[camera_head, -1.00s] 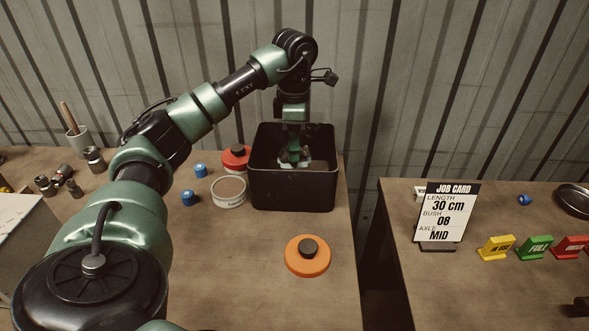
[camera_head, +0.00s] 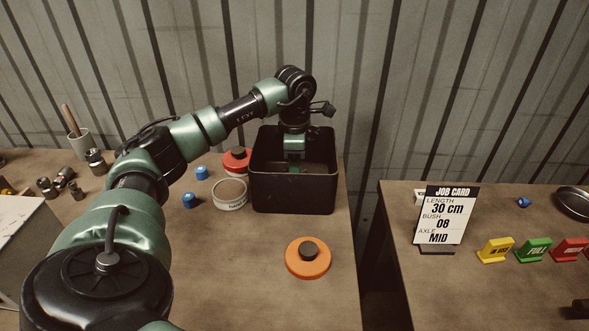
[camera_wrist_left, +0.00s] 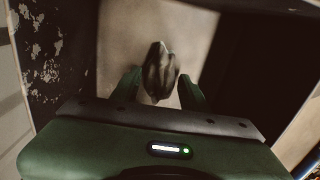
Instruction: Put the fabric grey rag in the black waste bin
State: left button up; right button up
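The black waste bin (camera_head: 293,193) stands open at the back right of the left bench. My left gripper (camera_head: 294,168) reaches down inside it from above, its lower part hidden by the near wall. In the left wrist view the fingers of my left gripper (camera_wrist_left: 160,78) are apart, with the bunched grey rag (camera_wrist_left: 159,70) between them. The rag is hidden in the head view. A pale lit surface lies behind it. My right gripper is not in view.
A red-lidded round container (camera_head: 237,158) and a round tin (camera_head: 230,193) stand left of the bin. An orange disc (camera_head: 307,257) with a black knob lies in front. Blue caps (camera_head: 190,199) lie further left. A gap separates the right bench with its job card (camera_head: 446,215).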

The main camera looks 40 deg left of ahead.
pick_arm(q)
jog(key=shift+r, duration=0.1)
notch_tip(320, 180, up, 12)
dwell(0.6)
dwell(0.6)
